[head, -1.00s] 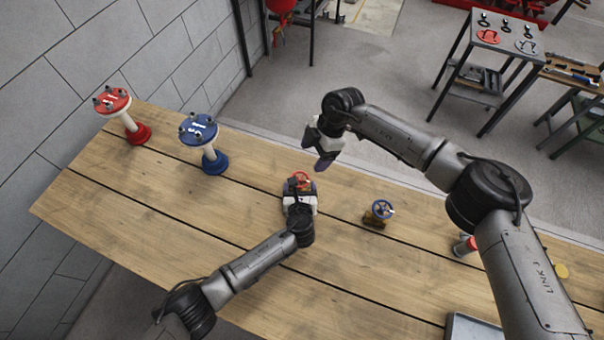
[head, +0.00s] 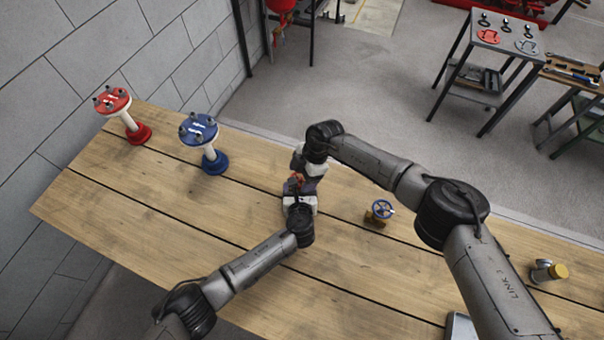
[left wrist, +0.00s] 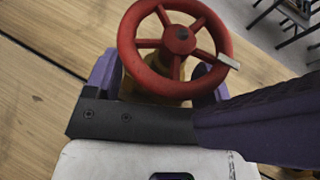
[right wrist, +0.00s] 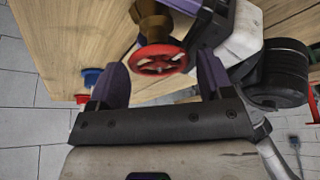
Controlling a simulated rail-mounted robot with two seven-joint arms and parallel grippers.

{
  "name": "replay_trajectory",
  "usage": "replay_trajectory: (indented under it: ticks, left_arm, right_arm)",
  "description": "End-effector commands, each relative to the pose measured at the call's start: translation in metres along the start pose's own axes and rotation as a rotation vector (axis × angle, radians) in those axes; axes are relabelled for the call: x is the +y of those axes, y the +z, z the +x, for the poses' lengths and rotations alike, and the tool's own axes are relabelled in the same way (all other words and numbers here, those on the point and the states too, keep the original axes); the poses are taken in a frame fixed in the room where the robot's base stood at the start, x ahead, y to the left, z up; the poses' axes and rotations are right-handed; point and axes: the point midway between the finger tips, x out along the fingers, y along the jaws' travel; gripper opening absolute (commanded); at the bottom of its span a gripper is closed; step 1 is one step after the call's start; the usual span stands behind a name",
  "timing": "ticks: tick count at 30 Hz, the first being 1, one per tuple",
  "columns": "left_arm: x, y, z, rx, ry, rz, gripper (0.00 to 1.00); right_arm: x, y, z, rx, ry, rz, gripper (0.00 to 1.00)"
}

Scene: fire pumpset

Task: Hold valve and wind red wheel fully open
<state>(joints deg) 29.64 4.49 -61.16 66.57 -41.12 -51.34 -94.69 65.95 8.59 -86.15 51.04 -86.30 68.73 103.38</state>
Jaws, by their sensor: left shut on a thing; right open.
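My left gripper (left wrist: 158,90) is shut on the brass body below the wheel; the body is mostly hidden. In the right wrist view the red wheel (right wrist: 157,61) and brass body (right wrist: 152,20) show just ahead of my right gripper (right wrist: 157,85). Its purple fingers are open, one on each side of the wheel, apart from the rim as far as I can tell. In the head view both grippers mostly cover the valve.
A second brass valve with a blue wheel (head: 383,209) stands right of the grippers. A blue spool-like stand (head: 203,142) and a red one (head: 122,115) stand at the table's left. Bare table surrounds the valve.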

Motion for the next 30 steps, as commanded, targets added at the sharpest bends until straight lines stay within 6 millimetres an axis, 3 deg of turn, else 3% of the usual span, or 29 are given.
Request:
replay_trajectory:
  ticks: [2,13,23,30]
  left_arm:
    - [-0.0005,0.0016,0.0000,-0.002,-0.001,-0.001,0.31]
    - [-0.0002,0.0015,0.0002,-0.002,0.000,-0.001,0.31]
    - [0.0003,0.0014,0.0004,-0.002,0.001,0.000,0.31]
    - [0.0005,0.0012,0.0005,-0.002,0.001,0.000,0.31]
  right_arm:
    - [0.0000,-0.0001,-0.0002,0.000,0.000,0.000,0.73]
    - [-0.0001,-0.0003,-0.0004,0.001,-0.001,0.000,0.39]
    - [0.0009,-0.0011,-0.0003,0.000,-0.025,-0.058,0.38]
    - [0.0027,-0.0017,-0.0006,-0.001,-0.093,-0.222,0.38]
